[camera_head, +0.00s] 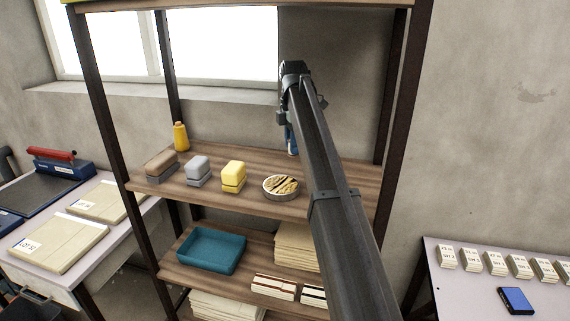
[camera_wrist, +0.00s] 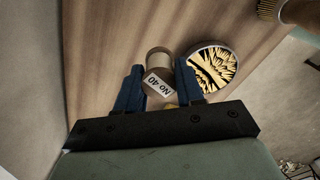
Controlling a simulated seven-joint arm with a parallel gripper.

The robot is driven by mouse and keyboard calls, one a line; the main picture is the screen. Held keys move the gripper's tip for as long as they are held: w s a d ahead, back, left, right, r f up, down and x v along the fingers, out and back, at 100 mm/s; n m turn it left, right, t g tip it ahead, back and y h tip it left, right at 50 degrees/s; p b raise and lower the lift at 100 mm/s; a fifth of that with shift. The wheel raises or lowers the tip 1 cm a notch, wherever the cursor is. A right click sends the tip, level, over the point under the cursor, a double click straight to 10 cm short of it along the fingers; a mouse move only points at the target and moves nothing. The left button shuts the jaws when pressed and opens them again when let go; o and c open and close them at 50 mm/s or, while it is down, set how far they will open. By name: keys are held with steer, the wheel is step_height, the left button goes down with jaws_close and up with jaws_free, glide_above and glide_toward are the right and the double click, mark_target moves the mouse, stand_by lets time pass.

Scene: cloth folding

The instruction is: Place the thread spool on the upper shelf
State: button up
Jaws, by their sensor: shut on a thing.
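My gripper (camera_wrist: 160,92) is shut on a thread spool (camera_wrist: 158,59) with a white "NO 40" label; its blue fingers stand on either side of it in the wrist view. In the head view one blue fingertip of my gripper (camera_head: 292,141) shows over the back right of the upper shelf (camera_head: 225,153); my arm hides the held spool there. I cannot tell whether the spool touches the board.
A round tin (camera_head: 281,187) sits on the shelf front, close beside the held spool in the wrist view (camera_wrist: 213,68). Brown, grey and yellow blocks (camera_head: 233,176) stand left of it. Dark posts (camera_head: 401,100) frame the shelf. A teal tray (camera_head: 211,250) is on the lower shelf.

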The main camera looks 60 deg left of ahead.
steer(key=shift+f, duration=3.35)
steer(key=shift+f, duration=0.15)
steer(key=o, duration=1)
step_height(320, 180, up, 12)
steer(key=shift+r, duration=0.2)
